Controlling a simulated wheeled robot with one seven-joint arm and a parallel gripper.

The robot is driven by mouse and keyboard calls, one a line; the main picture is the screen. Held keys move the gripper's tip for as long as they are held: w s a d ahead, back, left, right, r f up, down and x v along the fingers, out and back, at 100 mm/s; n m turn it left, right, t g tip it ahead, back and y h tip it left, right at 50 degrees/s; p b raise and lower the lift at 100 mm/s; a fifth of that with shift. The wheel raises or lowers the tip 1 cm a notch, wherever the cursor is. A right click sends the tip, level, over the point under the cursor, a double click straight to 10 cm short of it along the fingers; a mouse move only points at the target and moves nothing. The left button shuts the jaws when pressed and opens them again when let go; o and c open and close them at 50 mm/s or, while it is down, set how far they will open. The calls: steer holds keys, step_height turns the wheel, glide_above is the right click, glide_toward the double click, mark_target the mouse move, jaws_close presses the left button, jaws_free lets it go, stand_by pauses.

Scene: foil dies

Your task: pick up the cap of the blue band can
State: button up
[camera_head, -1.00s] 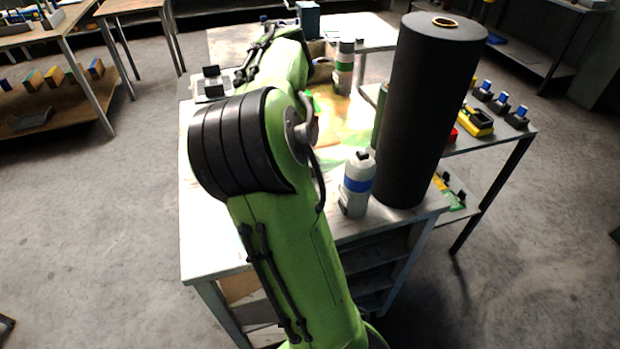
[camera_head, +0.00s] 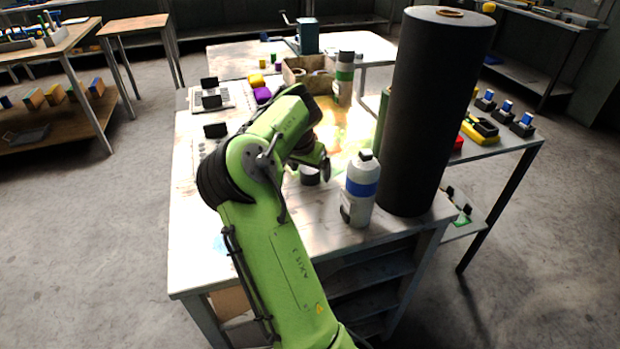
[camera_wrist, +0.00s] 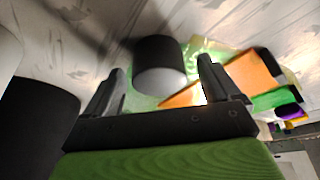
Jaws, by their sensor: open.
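The blue band can (camera_head: 361,192) stands upright on the near table, a pale can with a blue band and a small dark nozzle on top. A short dark cylinder (camera_head: 309,175), which looks like its cap, sits on the tabletop just left of the can. In the wrist view, a dark cylinder (camera_wrist: 160,66) with a paler end appears between and beyond the fingertips, apparently the same cap. My gripper (camera_wrist: 162,84) is open, its two black fingers apart with nothing clearly held. In the head view my gripper's fingers are not clearly visible beside my wrist.
A tall black roll (camera_head: 432,110) stands right behind the blue band can. A green band can (camera_head: 344,78) and an open box (camera_head: 306,72) are farther back. Yellow and purple blocks (camera_head: 262,96) lie at the back left. The table's front left is mostly clear.

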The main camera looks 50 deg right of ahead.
steer(key=shift+c, duration=0.4)
steer(key=c, duration=1)
steer(key=shift+o, duration=0.2)
